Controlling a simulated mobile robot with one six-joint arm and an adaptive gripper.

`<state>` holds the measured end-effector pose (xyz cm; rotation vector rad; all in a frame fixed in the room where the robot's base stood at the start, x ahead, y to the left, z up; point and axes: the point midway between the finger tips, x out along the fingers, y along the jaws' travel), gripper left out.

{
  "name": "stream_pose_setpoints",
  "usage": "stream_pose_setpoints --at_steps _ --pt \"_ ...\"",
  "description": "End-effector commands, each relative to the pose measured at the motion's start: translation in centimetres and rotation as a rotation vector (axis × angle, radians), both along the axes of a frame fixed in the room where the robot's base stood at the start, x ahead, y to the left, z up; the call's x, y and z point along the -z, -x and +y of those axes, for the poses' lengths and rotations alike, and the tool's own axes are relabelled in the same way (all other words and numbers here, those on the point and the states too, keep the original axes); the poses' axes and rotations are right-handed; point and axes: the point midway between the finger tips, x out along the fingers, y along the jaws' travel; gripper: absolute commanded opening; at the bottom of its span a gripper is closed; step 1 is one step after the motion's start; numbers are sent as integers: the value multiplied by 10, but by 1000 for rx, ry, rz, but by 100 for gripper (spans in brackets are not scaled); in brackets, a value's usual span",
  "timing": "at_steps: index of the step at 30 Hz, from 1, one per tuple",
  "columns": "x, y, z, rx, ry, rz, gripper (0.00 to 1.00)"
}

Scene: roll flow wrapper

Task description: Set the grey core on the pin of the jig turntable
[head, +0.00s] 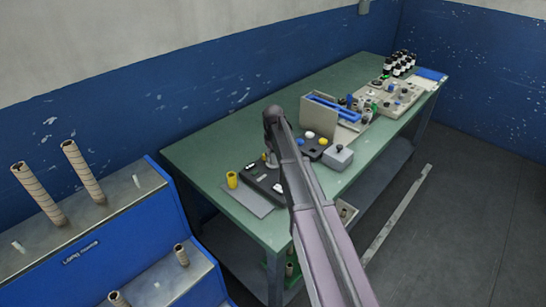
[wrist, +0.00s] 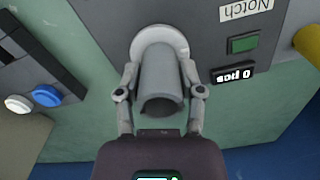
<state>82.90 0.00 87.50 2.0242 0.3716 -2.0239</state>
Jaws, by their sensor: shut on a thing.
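The grey core (wrist: 161,88) is a hollow cylinder in the wrist view, held between the two fingers of my gripper (wrist: 159,72). The jig turntable (wrist: 159,33) is a pale round disc directly beyond the core's far end. I cannot tell whether the core touches the disc or hangs just above it. The pin does not show; the core covers the middle of the disc. The jig's dark box (head: 263,187) sits on the green bench in the head view. There, my arm hides most of the gripper and core.
The jig panel carries a "Notch" label (wrist: 246,9), a green button (wrist: 243,43) and a small display (wrist: 233,74). A yellow cylinder (head: 232,179) stands left of it. A box with blue and white buttons (wrist: 46,95) is close by. The green bench (head: 200,160) is clear at the left.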

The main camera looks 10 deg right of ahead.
Motion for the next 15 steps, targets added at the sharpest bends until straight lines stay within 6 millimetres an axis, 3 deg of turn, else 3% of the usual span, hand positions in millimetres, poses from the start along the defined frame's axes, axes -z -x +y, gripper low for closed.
stream_pose_setpoints --at_steps 10,11,14,15 --pt "1 0 0 0 0 0 24" --pt "1 0 0 0 0 0 56" --pt "1 0 0 0 0 0 85" --pt "1 0 0 0 0 0 90"
